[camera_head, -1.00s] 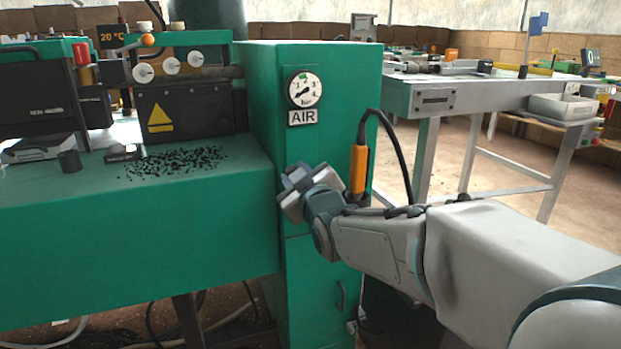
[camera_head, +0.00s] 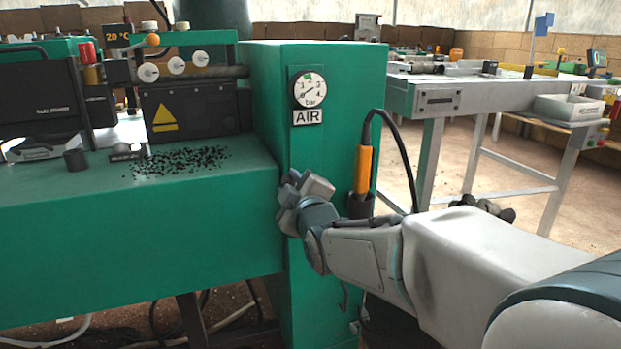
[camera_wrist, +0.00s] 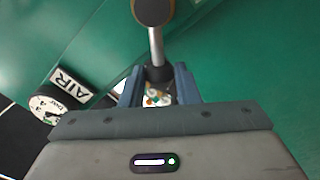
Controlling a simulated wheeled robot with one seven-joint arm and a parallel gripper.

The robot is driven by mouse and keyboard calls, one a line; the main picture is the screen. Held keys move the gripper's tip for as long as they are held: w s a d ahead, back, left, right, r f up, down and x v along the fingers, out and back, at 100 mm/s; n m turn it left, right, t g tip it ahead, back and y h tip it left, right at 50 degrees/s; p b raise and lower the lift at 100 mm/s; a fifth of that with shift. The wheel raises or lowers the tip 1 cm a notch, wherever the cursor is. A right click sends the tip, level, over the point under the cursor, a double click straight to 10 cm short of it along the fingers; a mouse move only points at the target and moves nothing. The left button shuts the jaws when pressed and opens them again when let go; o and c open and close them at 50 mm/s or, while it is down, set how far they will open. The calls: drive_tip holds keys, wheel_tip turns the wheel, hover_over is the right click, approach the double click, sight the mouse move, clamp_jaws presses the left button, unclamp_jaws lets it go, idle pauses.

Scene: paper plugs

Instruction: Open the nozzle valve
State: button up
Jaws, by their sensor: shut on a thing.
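In the wrist view, a lever with a round tan-and-dark hub (camera_wrist: 153,9), a metal rod (camera_wrist: 156,45) and a black end knob (camera_wrist: 159,74) stands out from the green cabinet. I take it to be the nozzle valve. My gripper (camera_wrist: 158,88) is shut on the black knob, with a finger on each side. In the head view my gripper (camera_head: 288,196) is at the cabinet front, below the gauge, and hides the lever. The round pressure gauge (camera_head: 309,90) is above the AIR label (camera_head: 307,117); its exact reading is too small to tell.
The green cabinet (camera_head: 330,68) stands beside a green machine bench (camera_head: 120,225) with black granules (camera_head: 180,160) on it. An orange-handled tool (camera_head: 363,168) with a black cable hangs in a holder on the cabinet's right side. A grey table (camera_head: 490,92) stands further right.

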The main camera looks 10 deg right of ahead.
drive_tip(key=shift+a+f+n, duration=0.15)
drive_tip(key=shift+f+n, duration=0.2)
drive_tip(key=shift+n, duration=0.35)
drive_tip(key=shift+a+f+n, duration=0.15)
drive_tip(key=shift+f+n, duration=0.25)
drive_tip(key=shift+n, duration=0.35)
drive_tip(key=shift+a+f+n, duration=0.15)
drive_tip(key=shift+f+n, duration=0.25)
drive_tip(key=shift+n, duration=0.35)
